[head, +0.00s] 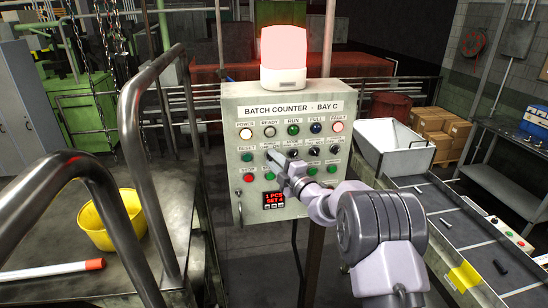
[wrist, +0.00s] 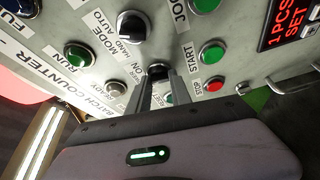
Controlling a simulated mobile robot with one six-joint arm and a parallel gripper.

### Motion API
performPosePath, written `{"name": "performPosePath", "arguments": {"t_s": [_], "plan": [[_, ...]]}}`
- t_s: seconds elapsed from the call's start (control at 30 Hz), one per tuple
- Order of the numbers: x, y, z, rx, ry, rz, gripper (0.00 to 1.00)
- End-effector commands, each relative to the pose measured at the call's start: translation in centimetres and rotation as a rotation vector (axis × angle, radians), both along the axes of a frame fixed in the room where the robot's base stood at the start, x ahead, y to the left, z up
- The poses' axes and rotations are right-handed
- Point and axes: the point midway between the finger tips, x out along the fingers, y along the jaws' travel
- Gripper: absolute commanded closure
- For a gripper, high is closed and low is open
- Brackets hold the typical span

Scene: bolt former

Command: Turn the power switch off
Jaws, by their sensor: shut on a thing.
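The grey control box (head: 237,105) reads "BATCH COUNTER - BAY C". My gripper (head: 270,155) reaches its face in the second row, below the READY lamp. In the wrist view my gripper (wrist: 158,84) has its two fingers closed on a dark rotary switch (wrist: 157,70), which fits the power switch. The POWER lamp (head: 246,134) glows white, and the FAULT lamp (head: 337,127) also looks lit.
The black MODE knob (wrist: 131,27) sits beside the held switch. The green START button (wrist: 211,53) and red STOP button (wrist: 215,85) are close. A red beacon (head: 285,48) glows on the box. A metal handrail (head: 130,120) stands left, a conveyor (head: 460,235) right.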

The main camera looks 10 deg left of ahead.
Motion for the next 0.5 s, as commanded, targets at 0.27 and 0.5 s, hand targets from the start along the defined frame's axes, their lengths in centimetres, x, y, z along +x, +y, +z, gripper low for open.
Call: {"name": "performPosePath", "arguments": {"t_s": [0.27,0.5], "plan": [[0.05,-0.01,0.67,-0.246,-0.075,-0.001,1.0],[0.05,0.07,0.67,-0.438,-0.132,-0.001,1.0]]}}
